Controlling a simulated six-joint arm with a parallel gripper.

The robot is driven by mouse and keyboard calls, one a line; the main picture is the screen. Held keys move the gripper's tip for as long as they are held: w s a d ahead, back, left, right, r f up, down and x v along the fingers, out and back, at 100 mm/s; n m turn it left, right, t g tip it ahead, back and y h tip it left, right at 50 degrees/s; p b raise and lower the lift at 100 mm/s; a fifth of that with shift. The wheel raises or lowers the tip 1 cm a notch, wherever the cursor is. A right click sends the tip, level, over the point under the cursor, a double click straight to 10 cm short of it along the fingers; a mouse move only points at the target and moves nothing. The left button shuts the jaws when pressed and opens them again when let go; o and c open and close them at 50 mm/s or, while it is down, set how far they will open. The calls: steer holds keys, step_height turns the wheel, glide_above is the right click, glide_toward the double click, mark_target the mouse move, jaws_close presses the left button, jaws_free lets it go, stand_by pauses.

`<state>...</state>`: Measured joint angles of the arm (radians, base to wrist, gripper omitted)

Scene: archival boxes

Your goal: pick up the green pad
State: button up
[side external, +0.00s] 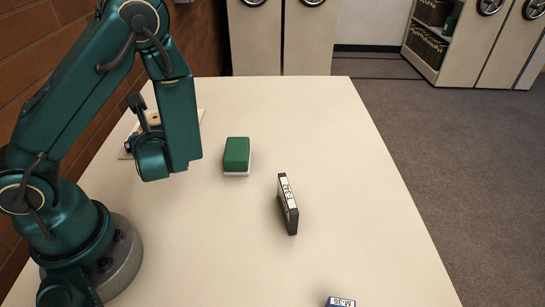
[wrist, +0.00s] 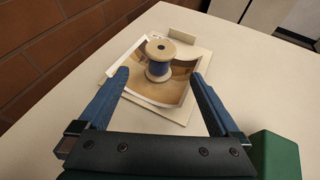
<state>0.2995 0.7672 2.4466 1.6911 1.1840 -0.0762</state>
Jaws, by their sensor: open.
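The green pad (side external: 237,154) is a green block with a white lower layer. It lies on the table near the middle, to the right of my arm's end in the side view. In the wrist view the green pad (wrist: 274,156) shows at the lower right corner, outside the right finger and partly cut off by the frame edge. My gripper (wrist: 160,88) is open, with nothing between its fingers. It points toward a tray with a spool.
A blue spool (wrist: 159,62) stands in a shallow tan tray (wrist: 188,92). A dark upright cassette-like box (side external: 288,205) stands right of the pad, and a blue labelled item (side external: 341,301) lies at the front edge of view. A brick wall (wrist: 40,45) borders the table's left. The table's right side is clear.

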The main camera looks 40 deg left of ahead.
steer(key=shift+r, duration=0.1)
steer(key=shift+r, duration=2)
steer(key=m+t+h, duration=0.3)
steer(key=m+t, duration=0.2)
glide_above(235, 151)
steer(key=s+d, duration=0.1)
steer(key=s, duration=0.2)
steer(key=shift+w+d+r, duration=0.2)
steer(key=shift+w+r, duration=0.05)
steer(key=shift+r, duration=0.15)
steer(key=f, duration=0.2)
steer(key=d+f, duration=0.1)
steer(key=f, duration=0.2)
steer(key=shift+d+f, duration=0.1)
steer(key=shift+f, duration=0.2)
steer(key=shift+w+f, duration=0.1)
steer(key=shift+f, duration=0.55)
steer(key=shift+x, duration=2.55)
